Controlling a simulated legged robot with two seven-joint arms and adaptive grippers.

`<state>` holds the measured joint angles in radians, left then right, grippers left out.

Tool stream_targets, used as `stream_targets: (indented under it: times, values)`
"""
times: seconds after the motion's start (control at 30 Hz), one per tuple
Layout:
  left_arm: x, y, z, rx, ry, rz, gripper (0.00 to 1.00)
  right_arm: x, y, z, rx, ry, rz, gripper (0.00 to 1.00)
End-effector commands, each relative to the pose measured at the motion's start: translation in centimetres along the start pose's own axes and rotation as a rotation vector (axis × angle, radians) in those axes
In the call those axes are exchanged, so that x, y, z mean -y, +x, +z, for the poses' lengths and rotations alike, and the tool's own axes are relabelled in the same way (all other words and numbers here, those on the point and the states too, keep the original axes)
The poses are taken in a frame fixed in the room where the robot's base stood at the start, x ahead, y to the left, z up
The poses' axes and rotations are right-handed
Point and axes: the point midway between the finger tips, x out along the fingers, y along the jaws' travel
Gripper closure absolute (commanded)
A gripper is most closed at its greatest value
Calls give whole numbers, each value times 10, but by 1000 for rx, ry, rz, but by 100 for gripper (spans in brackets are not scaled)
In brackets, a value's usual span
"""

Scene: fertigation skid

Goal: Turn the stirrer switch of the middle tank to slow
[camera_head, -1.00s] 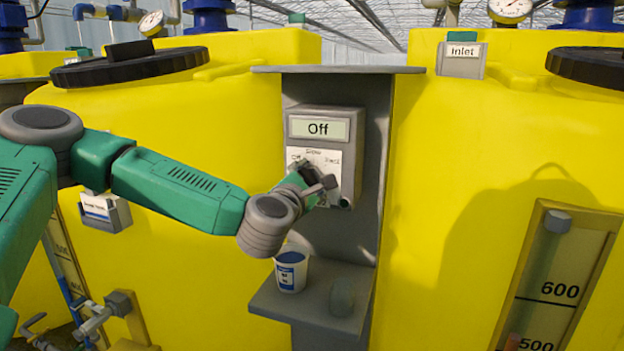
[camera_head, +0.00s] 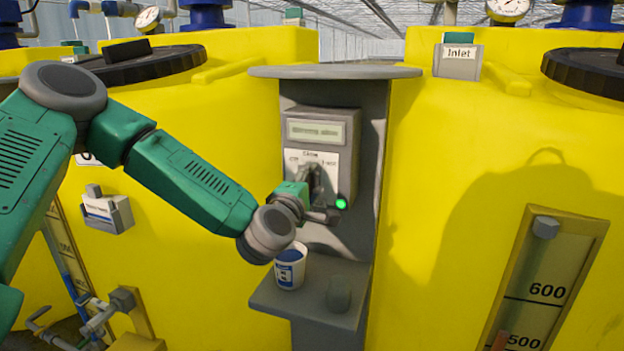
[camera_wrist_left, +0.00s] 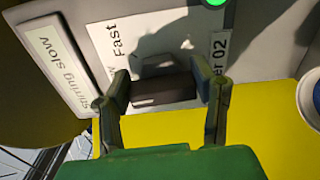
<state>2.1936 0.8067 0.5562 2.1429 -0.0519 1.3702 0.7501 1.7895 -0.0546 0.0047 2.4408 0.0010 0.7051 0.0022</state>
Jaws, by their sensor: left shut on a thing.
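The grey stirrer control box (camera_head: 348,133) stands on a post between two yellow tanks. Its display (camera_head: 317,131) is blurred in the head view, but the display in the left wrist view (camera_wrist_left: 55,68) reads "Stirring slow". A green lamp (camera_head: 341,204) is lit at the lower right of the box and also shows in the left wrist view (camera_wrist_left: 214,2). My left gripper (camera_head: 318,195) is at the switch plate. In the left wrist view its fingers (camera_wrist_left: 163,90) are shut on the dark switch knob (camera_wrist_left: 161,89). My right gripper is not in view.
Below the box, a grey shelf (camera_head: 268,298) holds a white cup with a blue label (camera_head: 290,268) and a grey rounded object (camera_head: 339,294). A grey plate (camera_head: 335,72) overhangs the box. Yellow tanks (camera_head: 440,200) flank the post closely.

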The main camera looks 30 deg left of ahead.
Motion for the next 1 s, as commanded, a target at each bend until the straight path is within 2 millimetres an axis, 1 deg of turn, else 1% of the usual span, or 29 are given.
stream_targets:
  times: [0.03,0.23,0.67,0.7,0.73,0.77,1.0]
  values:
    - [4,0,-4,-11,21,-11,77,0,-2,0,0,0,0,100]
    - [5,0,-5,-11,66,-10,77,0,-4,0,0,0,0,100]
    - [5,0,-6,-13,76,-9,77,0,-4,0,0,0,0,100]
    - [5,0,-7,-13,76,-9,45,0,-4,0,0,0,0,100]
    - [5,0,-7,-14,76,-9,34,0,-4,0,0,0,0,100]
    - [5,0,-6,-13,76,-9,27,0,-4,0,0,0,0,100]
    - [2,-1,-2,-6,76,-3,27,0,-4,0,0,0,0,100]
